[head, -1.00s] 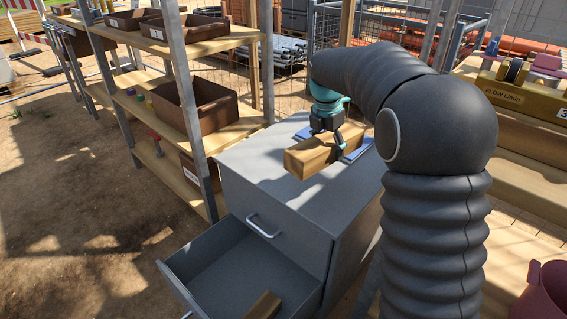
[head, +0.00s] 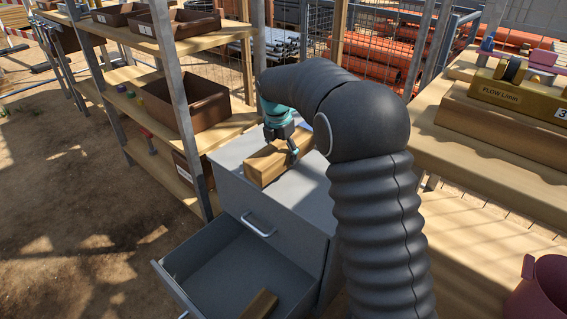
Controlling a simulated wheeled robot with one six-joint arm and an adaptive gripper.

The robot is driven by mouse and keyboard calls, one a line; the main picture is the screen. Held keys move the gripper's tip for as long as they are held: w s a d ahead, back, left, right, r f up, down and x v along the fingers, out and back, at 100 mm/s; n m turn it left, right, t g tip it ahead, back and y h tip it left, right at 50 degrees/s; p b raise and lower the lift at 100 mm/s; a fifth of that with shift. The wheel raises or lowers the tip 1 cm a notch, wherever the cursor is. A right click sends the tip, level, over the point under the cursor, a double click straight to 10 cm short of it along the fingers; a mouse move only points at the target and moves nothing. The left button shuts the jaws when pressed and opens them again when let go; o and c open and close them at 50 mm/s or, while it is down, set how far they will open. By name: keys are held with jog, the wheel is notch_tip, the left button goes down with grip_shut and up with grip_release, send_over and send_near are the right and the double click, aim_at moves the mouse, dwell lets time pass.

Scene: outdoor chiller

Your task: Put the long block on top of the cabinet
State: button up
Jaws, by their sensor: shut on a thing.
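The long wooden block (head: 270,163) is over the top of the grey cabinet (head: 236,190), near its back left part. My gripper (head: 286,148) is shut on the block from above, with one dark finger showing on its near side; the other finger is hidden. The block lies level, and I cannot tell whether its underside touches the cabinet top. The cabinet's drawer (head: 215,272) is pulled open. A second wooden piece (head: 261,304) lies in the drawer at its front right. My arm hides the right part of the cabinet top.
A shelf rack with brown bins (head: 190,103) stands close on the left of the cabinet. On the right is a wooden bench (head: 455,165) with a yellow flow meter (head: 520,95). A dark red bucket (head: 545,292) is at the lower right. Bare ground lies at left.

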aim_at(280, 146)
jog(key=shift+f, duration=2)
jog(key=shift+f, duration=0.1)
jog(key=o, duration=1.6)
jog(key=shift+f, duration=0.1)
jog(key=shift+o, duration=0.2)
jog(key=r, duration=0.4)
jog(key=s+r, duration=0.1)
jog(key=r, duration=0.3)
jog(key=a+r, duration=0.1)
jog(key=r, duration=0.3)
jog(key=shift+s+a+r, duration=0.1)
jog(key=shift+s, duration=0.1)
